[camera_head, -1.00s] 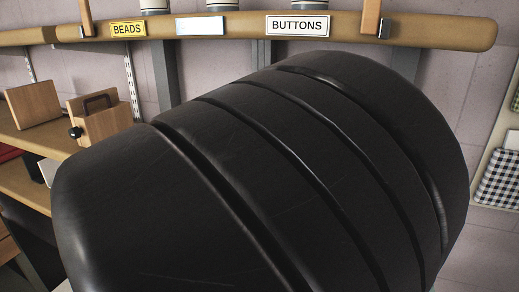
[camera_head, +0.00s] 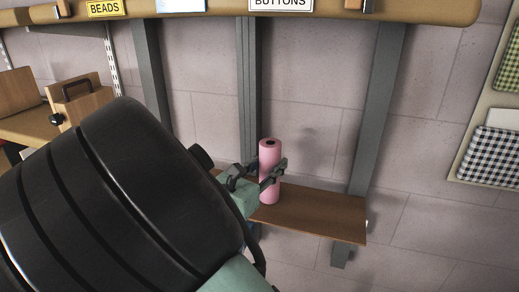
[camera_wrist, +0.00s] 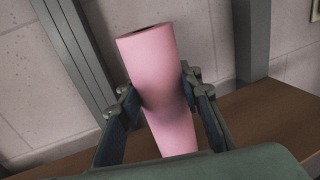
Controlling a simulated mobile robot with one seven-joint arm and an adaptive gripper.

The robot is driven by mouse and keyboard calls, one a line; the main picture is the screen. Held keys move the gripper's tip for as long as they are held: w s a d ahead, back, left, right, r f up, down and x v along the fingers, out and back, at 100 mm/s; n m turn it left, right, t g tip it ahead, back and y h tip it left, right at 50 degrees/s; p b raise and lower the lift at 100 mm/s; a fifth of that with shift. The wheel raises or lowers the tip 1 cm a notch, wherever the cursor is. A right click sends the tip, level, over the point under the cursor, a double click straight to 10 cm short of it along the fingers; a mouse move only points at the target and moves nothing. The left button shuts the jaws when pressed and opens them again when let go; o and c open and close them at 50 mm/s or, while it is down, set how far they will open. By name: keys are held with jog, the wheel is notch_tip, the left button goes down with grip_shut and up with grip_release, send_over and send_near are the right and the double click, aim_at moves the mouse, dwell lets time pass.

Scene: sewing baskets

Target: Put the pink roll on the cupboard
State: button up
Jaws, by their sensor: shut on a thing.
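The pink roll (camera_head: 269,157) is upright between the fingers of my gripper (camera_head: 262,176) in the head view. In the wrist view the roll (camera_wrist: 155,72) stands slightly tilted in the picture, with a dark hole in its top end. My gripper (camera_wrist: 160,102) is shut on its sides. The roll is over a brown wooden top (camera_head: 317,218) against the wall, which also shows in the wrist view (camera_wrist: 275,117). I cannot tell whether the roll's lower end touches it. No cupboard can be made out for certain.
A long wooden shelf (camera_head: 215,8) with BEADS and BUTTONS labels runs above. Grey metal uprights (camera_head: 376,105) stand behind the roll. Another shelf with wooden boxes (camera_head: 80,103) is at the left. A board with checked cloths (camera_head: 490,158) hangs right. The brown top's right part is clear.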

jog(key=shift+f, duration=0.2)
jog(key=o, duration=1.2)
jog(key=shift+r, duration=0.15)
